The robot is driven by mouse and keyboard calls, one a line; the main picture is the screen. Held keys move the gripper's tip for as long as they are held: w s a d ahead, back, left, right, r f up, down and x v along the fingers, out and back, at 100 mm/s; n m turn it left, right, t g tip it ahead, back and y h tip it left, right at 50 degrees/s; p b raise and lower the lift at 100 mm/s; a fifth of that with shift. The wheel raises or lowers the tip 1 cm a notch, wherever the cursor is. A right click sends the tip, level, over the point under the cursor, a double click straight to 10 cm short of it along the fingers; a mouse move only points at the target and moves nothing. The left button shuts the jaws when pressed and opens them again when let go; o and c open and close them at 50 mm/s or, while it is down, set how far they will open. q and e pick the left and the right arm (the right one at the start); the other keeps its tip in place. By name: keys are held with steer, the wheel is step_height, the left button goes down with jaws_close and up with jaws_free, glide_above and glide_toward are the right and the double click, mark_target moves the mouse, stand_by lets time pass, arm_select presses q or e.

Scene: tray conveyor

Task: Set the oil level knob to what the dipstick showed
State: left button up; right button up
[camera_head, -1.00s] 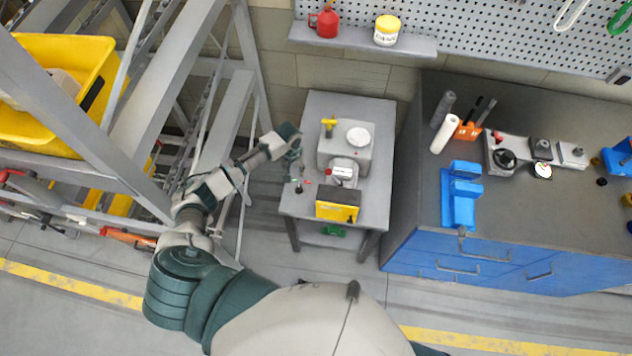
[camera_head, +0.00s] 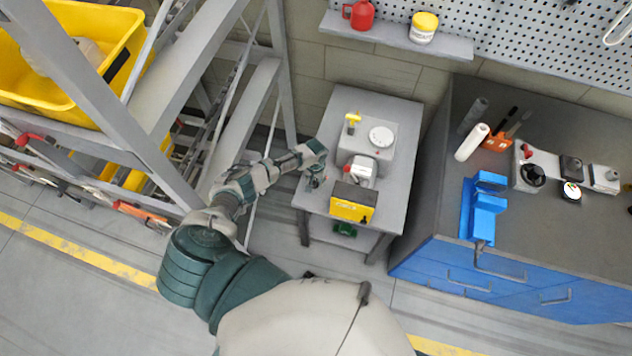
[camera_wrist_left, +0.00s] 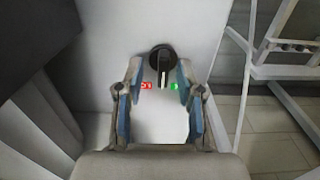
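The black knob (camera_wrist_left: 162,62) shows in the left wrist view, with a pale line on its grip pointing down. A red mark (camera_wrist_left: 146,86) is at its lower left and a green mark (camera_wrist_left: 175,86) at its lower right. My left gripper (camera_wrist_left: 158,108) is open, its two blue-padded fingers apart below the knob, with nothing between the tips. In the head view my left gripper (camera_head: 314,180) is over the left edge of the small grey table (camera_head: 322,205) and hides the knob. A yellow T-shaped handle (camera_head: 352,118), perhaps the dipstick, stands on a grey housing (camera_head: 362,143). My right gripper is out of view.
The housing carries a white round disc (camera_head: 381,137). A yellow-fronted box (camera_head: 351,209) sits at the table's front. A grey rack with a yellow bin (camera_head: 128,35) stands close left. A blue workbench (camera_head: 455,268) with tools is on the right.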

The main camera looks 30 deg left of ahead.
arm_select(q)
steer(key=shift+a+f, duration=0.15)
steer(key=shift+f, duration=0.3)
steer(key=shift+a+f, duration=0.1)
steer(key=shift+a, duration=0.15)
steer(key=shift+c, duration=0.5)
steer(key=shift+d, duration=0.1)
jaws_close()
steer(key=shift+d, duration=0.15)
steer(key=shift+m, duration=0.3)
steer(key=m, duration=0.2)
steer(key=shift+m, duration=0.3)
steer(key=m, duration=0.3)
steer(key=shift+m, duration=1.4)
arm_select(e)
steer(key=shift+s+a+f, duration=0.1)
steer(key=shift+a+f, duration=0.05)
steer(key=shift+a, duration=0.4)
